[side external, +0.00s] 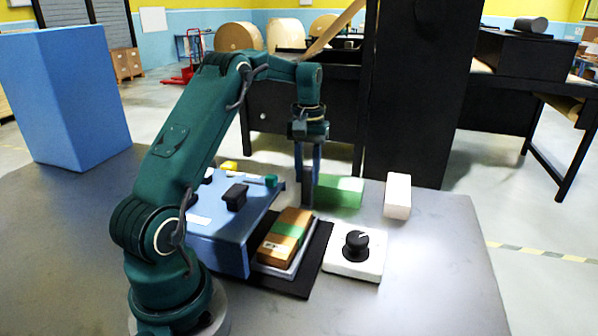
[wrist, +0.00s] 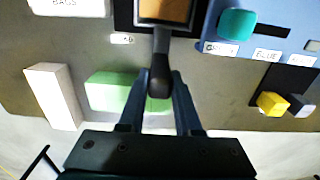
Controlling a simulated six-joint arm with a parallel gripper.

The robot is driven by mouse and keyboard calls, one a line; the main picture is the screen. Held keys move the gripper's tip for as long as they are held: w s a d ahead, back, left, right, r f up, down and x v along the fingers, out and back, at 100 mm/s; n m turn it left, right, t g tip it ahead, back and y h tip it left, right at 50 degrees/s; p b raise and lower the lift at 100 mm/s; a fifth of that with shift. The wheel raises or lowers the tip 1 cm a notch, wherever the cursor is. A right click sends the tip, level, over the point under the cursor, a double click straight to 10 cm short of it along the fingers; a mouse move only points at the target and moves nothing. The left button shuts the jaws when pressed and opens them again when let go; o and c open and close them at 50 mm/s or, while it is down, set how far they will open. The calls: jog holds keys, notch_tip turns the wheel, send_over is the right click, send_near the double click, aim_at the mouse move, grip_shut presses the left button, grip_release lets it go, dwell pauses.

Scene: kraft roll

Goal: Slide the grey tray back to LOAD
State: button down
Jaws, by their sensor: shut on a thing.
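The grey tray (side external: 298,268) lies on a black strip (side external: 316,262) on the table and carries a brown box with a green band (side external: 286,236). In the wrist view the brown box (wrist: 165,10) shows only at the top edge. A grey bar ending in a dark knob (wrist: 161,78) extends from the tray's end. My gripper (wrist: 160,82) is shut on this handle at the tray's far end. In the side view my gripper (side external: 308,203) points straight down there. A small white label (wrist: 122,39) beside the strip is too small to read.
A blue panel (side external: 222,246) with slider knobs stands close left of the tray. A white dial box (side external: 354,262) is close right. A green block (side external: 342,192) and a white block (side external: 397,196) stand near my gripper. The table's front right is clear.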

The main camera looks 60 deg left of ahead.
jog(key=shift+w+d, duration=1.15)
jog(key=shift+w, duration=0.1)
jog(key=shift+r, duration=0.1)
jog(key=c, duration=0.6)
grip_release()
jog(key=shift+s, duration=0.1)
jog(key=shift+r, duration=2.5)
jog(key=shift+d, duration=0.1)
